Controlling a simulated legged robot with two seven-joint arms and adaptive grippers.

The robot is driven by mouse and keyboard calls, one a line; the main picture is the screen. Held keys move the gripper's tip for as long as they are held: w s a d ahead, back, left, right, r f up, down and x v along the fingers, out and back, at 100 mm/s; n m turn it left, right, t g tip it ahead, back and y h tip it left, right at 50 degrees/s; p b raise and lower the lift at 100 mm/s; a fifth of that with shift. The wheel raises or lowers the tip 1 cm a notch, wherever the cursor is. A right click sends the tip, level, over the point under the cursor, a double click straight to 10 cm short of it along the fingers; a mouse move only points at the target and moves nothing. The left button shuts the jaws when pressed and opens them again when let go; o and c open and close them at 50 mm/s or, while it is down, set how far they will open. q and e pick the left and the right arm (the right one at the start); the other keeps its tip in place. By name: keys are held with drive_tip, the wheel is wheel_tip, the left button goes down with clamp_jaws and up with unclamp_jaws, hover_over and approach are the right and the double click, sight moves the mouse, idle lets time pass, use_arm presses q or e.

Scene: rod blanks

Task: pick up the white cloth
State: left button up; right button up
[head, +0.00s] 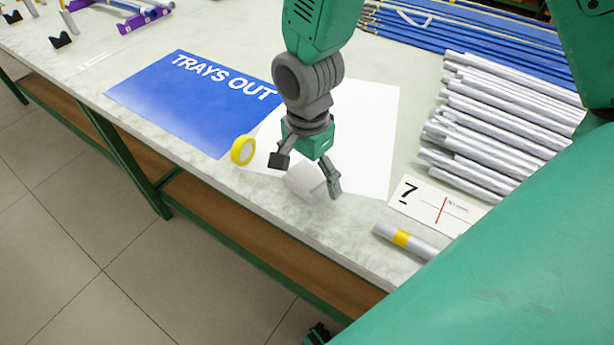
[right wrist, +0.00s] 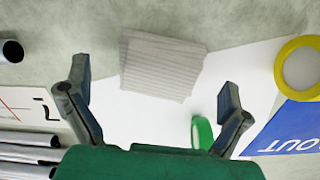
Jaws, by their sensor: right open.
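The white cloth (head: 302,182) lies near the front edge of the workbench, partly hidden by my right gripper in the head view. In the right wrist view it is a folded, faintly striped, off-white cloth (right wrist: 160,62), partly over the edge of a white sheet. My right gripper (head: 306,174) points down over the cloth with its fingers spread. In the right wrist view the open fingers (right wrist: 155,80) stand to either side, with the cloth beyond and between them; nothing is held. I cannot make out my left gripper.
A yellow tape roll (head: 243,150) sits beside the blue TRAYS OUT sheet (head: 190,105). A "7" card (head: 432,204), a yellow-banded rod (head: 402,239) and stacked grey rods (head: 500,120) lie to the right.

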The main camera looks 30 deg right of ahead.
sight(307, 174)
drive_tip(key=shift+a+f, duration=0.2)
drive_tip(key=shift+f, duration=0.4)
drive_tip(key=shift+d, duration=0.1)
drive_tip(key=c, duration=1.3)
wheel_tip(307, 174, up, 10)
drive_tip(key=shift+r+p, duration=0.1)
drive_tip(key=shift+p, duration=1.05)
